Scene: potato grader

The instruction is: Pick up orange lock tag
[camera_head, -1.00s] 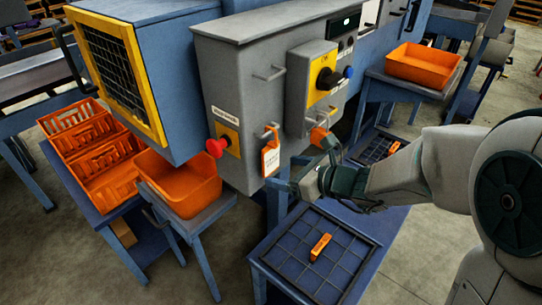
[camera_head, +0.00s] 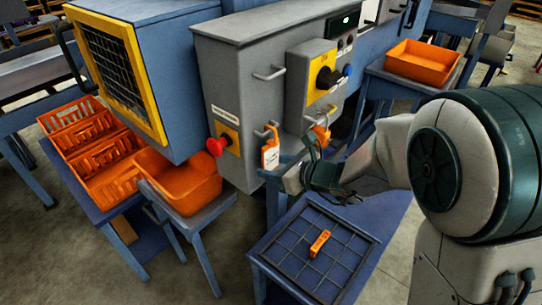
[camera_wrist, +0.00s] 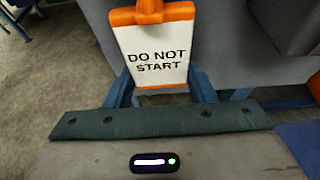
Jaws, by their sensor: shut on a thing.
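In the wrist view a white tag with an orange edge and orange top (camera_wrist: 157,55) reads "DO NOT START" and hangs upright, straight ahead. Its top is cut off by the frame. I cannot tell the exact contact between the fingers and the tag.
The grey control box (camera_head: 232,80) carries a red knob (camera_head: 215,146) and a black rotary switch (camera_head: 326,78). A gridded tray (camera_head: 285,247) with a small orange piece (camera_head: 320,243) lies below my gripper. Orange bins (camera_head: 180,182) stand at left, another (camera_head: 422,62) at right.

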